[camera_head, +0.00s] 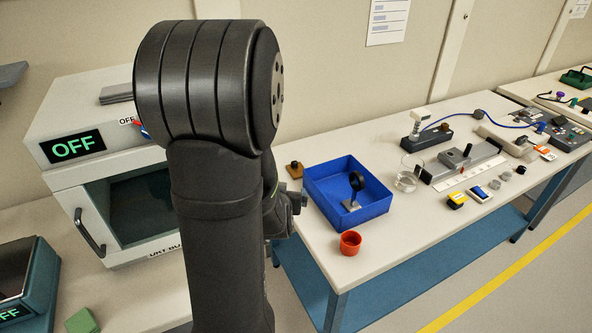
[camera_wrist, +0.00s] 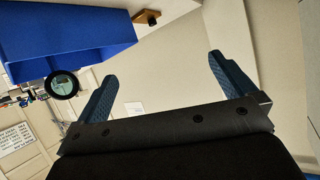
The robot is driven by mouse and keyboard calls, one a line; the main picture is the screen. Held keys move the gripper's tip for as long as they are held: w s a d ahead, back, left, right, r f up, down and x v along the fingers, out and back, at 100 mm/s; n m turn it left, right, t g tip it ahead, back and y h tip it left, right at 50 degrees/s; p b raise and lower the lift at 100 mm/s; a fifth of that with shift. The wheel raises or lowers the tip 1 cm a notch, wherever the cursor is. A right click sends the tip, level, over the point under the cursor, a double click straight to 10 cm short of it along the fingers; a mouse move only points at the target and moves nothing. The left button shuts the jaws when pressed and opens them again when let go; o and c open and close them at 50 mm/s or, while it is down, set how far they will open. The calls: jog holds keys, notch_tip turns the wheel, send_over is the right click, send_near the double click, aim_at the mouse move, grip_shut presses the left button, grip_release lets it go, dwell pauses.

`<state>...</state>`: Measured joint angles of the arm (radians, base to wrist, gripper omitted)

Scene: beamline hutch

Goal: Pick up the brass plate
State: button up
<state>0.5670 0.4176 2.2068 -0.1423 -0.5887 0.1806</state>
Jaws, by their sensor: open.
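A small brass-brown plate-like piece with a dark knob (camera_head: 295,169) lies on the white table, just left of the blue bin; I take it for the brass plate, but cannot be sure. It also shows at the top of the wrist view (camera_wrist: 147,17), ahead of the fingers and apart from them. My gripper (camera_wrist: 162,66) is open, with nothing between its two blue-grey fingers. In the head view my arm hides most of the gripper, whose dark end shows left of the bin.
The blue bin (camera_head: 318,186) holds a dark ring on a stand (camera_head: 357,182). A red cup (camera_head: 350,243) stands in front of the bin. A white oven-like box with an OFF display (camera_head: 73,147) stands at left. Instruments and small parts cover the table's right side.

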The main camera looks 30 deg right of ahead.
jog(key=w+d+f+m+g+y, duration=0.1)
jog(key=w+d+f+m+g, duration=0.15)
jog(key=w, duration=0.55)
jog(key=w+d+f+m+g, duration=0.1)
jog(key=w+d+f+g, duration=0.2)
jog(key=w, duration=0.5)
jog(key=w+d+r+m+g+h, duration=0.6)
jog(key=w+d+r+m, duration=0.1)
jog(key=m, duration=0.1)
send_near(302, 168)
jog(key=shift+d+f, duration=0.25)
jog(key=shift+d, duration=0.8)
jog(key=shift+d+f, duration=0.2)
jog(key=shift+f, duration=0.35)
jog(key=shift+x, duration=2.2)
jog(key=shift+c, duration=0.4)
